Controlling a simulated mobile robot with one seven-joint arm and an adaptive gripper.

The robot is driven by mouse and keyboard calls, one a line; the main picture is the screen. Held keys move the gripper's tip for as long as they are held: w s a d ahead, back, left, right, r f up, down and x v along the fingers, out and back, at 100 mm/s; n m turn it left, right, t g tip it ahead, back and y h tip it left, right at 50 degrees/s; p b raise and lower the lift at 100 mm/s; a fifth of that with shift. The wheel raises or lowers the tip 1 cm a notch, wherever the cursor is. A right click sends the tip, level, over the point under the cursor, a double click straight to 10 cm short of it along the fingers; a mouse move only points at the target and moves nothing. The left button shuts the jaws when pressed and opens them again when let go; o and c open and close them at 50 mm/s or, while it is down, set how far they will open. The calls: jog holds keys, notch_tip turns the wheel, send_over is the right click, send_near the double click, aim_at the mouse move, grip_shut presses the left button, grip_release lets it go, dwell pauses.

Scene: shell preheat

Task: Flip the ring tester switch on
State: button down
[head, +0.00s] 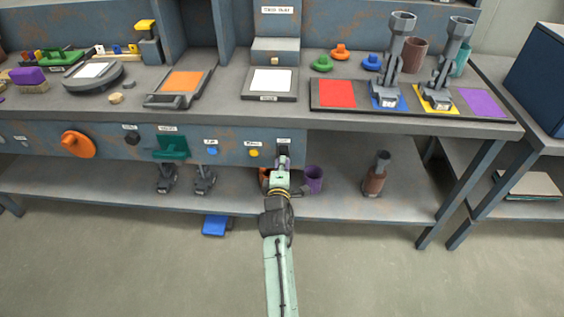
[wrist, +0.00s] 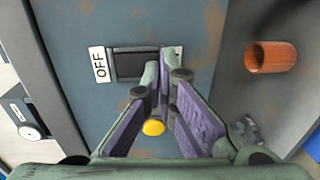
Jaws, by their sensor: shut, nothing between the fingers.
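The dark rocker switch (wrist: 137,65) is set in the blue-grey panel in the wrist view. A white plate reading OFF (wrist: 99,64) is at its left end, and a pale plate at its right end is mostly hidden by my fingers. My gripper (wrist: 168,72) is shut and empty, its fingertips at the right end of the switch. I cannot tell whether they touch it.
A yellow button (head: 254,153) is left of my gripper, and also shows in the wrist view (wrist: 153,127). A blue button (head: 211,149), green handle (head: 171,147) and orange knob (head: 78,144) are further left. A purple cup (head: 314,179) stands on the lower shelf.

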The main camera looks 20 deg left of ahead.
jog(key=shift+w, duration=0.1)
dwell(0.3)
jog(key=b, duration=0.3)
jog(key=shift+w+a+t, duration=0.1)
jog(key=shift+w+t, duration=0.25)
jog(key=shift+t, duration=0.05)
jog(key=shift+s+f, duration=0.1)
jog(key=shift+f, duration=0.05)
